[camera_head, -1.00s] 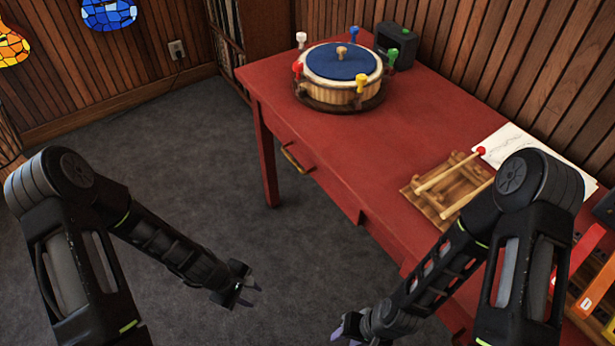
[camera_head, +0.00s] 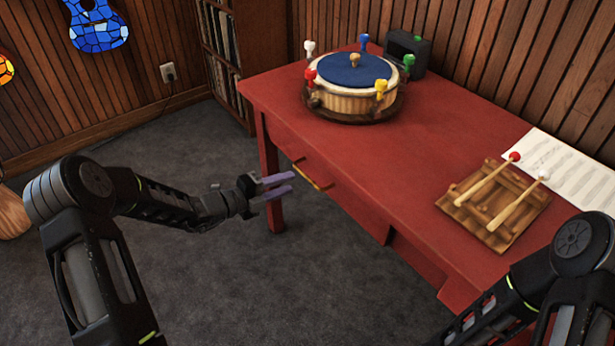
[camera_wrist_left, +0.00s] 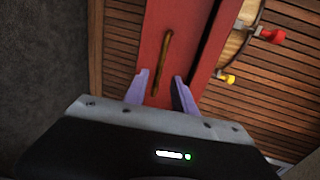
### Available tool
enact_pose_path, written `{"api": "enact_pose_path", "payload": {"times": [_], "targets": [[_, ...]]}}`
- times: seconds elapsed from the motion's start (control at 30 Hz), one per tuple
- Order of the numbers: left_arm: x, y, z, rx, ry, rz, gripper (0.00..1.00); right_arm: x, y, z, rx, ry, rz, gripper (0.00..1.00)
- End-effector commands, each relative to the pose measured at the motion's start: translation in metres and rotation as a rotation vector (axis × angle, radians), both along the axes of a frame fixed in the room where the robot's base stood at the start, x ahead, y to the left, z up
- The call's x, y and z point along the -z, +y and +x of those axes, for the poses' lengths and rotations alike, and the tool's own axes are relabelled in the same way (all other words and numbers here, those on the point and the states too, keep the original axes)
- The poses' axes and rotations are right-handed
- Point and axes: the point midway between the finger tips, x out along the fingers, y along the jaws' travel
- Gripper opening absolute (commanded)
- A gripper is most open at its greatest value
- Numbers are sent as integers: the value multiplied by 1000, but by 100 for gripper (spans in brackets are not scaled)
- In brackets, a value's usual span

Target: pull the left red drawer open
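The red table (camera_head: 385,150) has a left drawer front (camera_head: 345,205) with a long brass-coloured handle (camera_head: 313,173). The drawer looks shut. My left gripper (camera_head: 291,181) is open and empty, its purple fingers pointing at the handle from the left. In the left wrist view the handle (camera_wrist_left: 162,62) lies ahead, between the lines of the two fingers (camera_wrist_left: 160,88), with a gap between it and the fingertips. The fingers are not around it. My right arm shows at the lower right, but its gripper is outside the frame.
On the table stand a round drum-like thing (camera_head: 350,102) with coloured pegs, a dark box (camera_head: 408,55), a wooden rack with mallets (camera_head: 480,215) and sheet music (camera_head: 565,165). The table leg (camera_head: 269,175) is close behind my left fingers.

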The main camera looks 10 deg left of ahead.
Motion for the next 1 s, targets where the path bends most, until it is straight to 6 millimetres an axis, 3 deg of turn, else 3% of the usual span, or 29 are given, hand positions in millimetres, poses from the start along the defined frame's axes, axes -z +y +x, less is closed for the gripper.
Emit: {"api": "enact_pose_path", "payload": {"times": [0.27,0.6,1.0], "targets": [[5,-14,15,3,0,0,32,3,0,0,0,0,0,36],[16,-44,52,2,0,2,32,8,0,0,0,0,0,36],[17,-49,59,1,0,2,31,8,0,0,0,0,0,36]]}}
